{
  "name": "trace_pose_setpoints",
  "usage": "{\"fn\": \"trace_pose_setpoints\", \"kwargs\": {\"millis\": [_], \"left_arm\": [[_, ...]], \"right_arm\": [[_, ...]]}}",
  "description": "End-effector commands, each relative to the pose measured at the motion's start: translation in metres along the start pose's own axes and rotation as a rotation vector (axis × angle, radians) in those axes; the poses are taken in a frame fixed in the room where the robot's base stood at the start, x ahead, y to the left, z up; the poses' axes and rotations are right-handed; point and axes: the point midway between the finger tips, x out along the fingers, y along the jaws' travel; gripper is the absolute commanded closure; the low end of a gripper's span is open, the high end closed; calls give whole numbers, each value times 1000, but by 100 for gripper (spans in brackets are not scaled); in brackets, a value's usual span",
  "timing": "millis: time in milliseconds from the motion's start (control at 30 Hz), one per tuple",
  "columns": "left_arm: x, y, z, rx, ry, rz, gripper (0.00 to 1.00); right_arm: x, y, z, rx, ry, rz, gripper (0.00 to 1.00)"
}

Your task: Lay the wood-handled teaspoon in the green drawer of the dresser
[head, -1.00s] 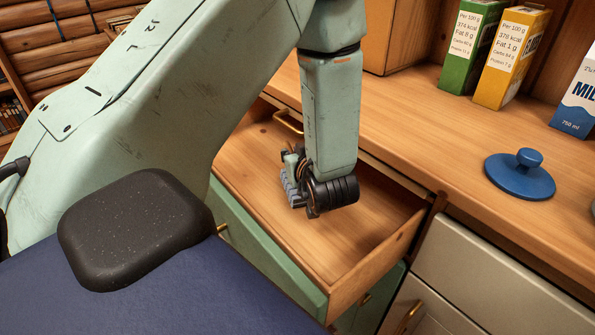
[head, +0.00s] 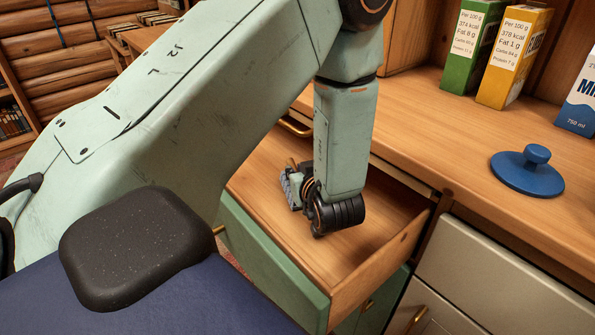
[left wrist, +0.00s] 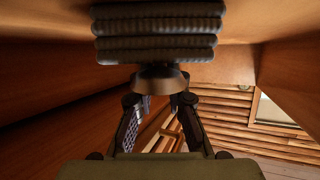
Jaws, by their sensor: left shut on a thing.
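The green drawer (head: 268,262) of the dresser is pulled open in the head view, with a bare wooden floor and side walls. My left gripper (head: 291,184) reaches down into it, low over the drawer floor, near its left-middle part. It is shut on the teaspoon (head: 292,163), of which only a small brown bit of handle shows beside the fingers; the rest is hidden. In the left wrist view my left gripper's fingers (left wrist: 161,104) show between wooden drawer walls. I cannot tell whether the spoon touches the floor. My right gripper is not in view.
The wooden counter (head: 440,135) runs behind the drawer. A blue lid (head: 527,173), a green box (head: 468,45), a yellow box (head: 512,58) and a milk carton (head: 580,100) stand on it. Cream cabinet fronts (head: 480,275) lie to the right. The drawer's right part is free.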

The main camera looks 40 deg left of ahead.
Motion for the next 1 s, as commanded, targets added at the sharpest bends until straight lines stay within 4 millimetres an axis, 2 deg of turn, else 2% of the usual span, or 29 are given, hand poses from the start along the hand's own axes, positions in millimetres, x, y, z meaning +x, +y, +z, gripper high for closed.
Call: {"fn": "trace_pose_setpoints", "kwargs": {"millis": [33,67,300,1000], "left_arm": [[1,0,2,0,0,0,100],[1,0,2,0,0,0,83],[1,0,1,0,0,0,63],[-4,1,-8,0,0,1,62]], "right_arm": [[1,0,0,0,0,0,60],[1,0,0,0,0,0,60],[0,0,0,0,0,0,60],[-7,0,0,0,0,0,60]]}}
